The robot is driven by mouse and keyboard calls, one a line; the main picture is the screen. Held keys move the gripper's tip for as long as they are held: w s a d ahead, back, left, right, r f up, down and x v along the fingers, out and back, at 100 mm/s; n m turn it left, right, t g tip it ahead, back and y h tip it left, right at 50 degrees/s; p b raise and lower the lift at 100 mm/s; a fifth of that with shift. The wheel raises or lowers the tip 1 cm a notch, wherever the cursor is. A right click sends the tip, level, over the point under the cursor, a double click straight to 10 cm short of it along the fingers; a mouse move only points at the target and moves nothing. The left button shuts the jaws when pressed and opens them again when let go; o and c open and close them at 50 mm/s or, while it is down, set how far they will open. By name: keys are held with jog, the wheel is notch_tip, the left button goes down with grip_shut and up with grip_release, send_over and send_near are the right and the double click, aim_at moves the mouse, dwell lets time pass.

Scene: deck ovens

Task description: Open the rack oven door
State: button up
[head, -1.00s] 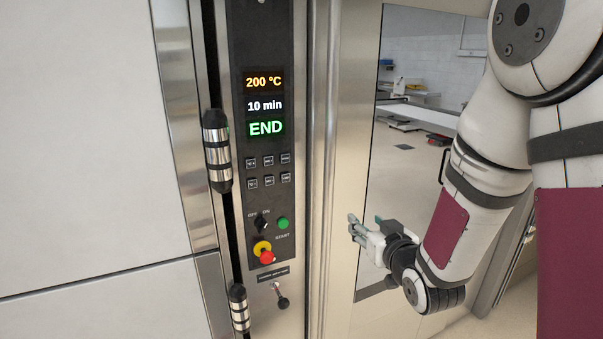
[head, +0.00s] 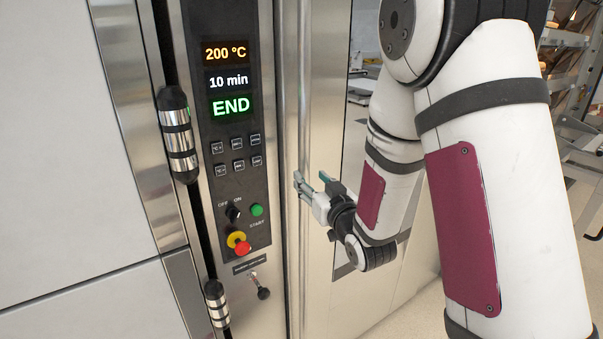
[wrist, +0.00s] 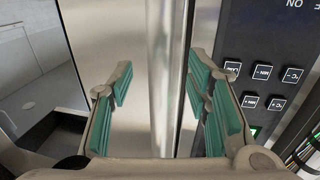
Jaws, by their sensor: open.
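The rack oven door (head: 331,60) is a tall steel panel with a glass window, and it looks shut. A long vertical steel bar, the handle (head: 304,80), runs along its left side beside the control panel. My gripper (head: 308,183) is at the bar, with its green-padded fingers overlapping it in the head view. In the wrist view, the bar (wrist: 163,70) stands between the two spread fingers of my open gripper (wrist: 163,100). I cannot see clear contact. My arm hides much of the door and window.
The control panel (head: 218,185) left of the bar shows 200 °C, 10 min and END, with buttons and a red knob (head: 242,248). Black-and-steel hinges (head: 177,135) stand further left. A metal rack (head: 566,60) is at the far right.

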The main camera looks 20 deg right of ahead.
aim_at(306, 173)
jog(key=w, duration=0.5)
jog(key=shift+w+a+r, duration=0.15)
jog(key=shift+w+a, duration=0.15)
jog(key=shift+a, duration=0.05)
grip_shut()
